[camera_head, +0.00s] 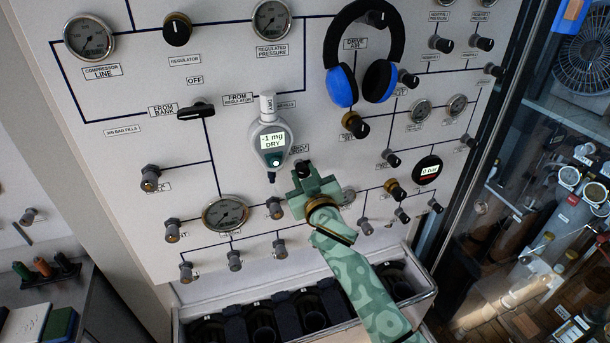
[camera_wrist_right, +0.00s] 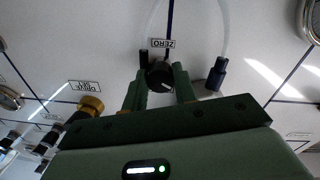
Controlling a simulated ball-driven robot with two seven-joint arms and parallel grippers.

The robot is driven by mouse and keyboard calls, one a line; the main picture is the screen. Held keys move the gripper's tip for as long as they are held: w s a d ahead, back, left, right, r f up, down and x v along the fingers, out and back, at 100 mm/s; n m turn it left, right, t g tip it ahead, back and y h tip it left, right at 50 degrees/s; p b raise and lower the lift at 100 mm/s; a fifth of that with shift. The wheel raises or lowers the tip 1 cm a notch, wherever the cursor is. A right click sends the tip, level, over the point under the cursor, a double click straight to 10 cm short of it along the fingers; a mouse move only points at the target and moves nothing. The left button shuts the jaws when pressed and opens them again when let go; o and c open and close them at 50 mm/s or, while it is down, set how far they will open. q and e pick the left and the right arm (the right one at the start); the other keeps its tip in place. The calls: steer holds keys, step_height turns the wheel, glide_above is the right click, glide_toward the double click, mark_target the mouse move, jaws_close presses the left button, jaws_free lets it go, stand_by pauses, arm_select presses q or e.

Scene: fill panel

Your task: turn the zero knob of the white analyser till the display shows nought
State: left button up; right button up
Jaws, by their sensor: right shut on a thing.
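The white analyser (camera_head: 271,140) hangs on the panel in the middle of the head view. Its display (camera_head: 272,141) reads "-1 mg DRY". The dark zero knob (camera_head: 303,168) sits to its lower right, mostly hidden by my right gripper (camera_head: 305,178). In the right wrist view the knob (camera_wrist_right: 160,74) stands between the two green fingertips, beside a label reading ZERO (camera_wrist_right: 162,44) upside down. My right gripper (camera_wrist_right: 160,84) is shut on the knob, one finger on each side. My left gripper is not in view.
Gauges and valve knobs surround the work spot. A gold-collared knob (camera_wrist_right: 91,105) is close to my right gripper in the wrist view. Blue and black ear defenders (camera_head: 363,55) hang at upper right. A rack with dark wells (camera_head: 262,318) lies below the panel.

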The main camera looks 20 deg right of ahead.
steer(key=o, duration=1)
steer(key=s+b, duration=0.1)
steer(key=s, duration=1.5)
steer(key=shift+s+a+b, duration=0.15)
steer(key=shift+a+b, duration=0.05)
steer(key=shift+b, duration=0.2)
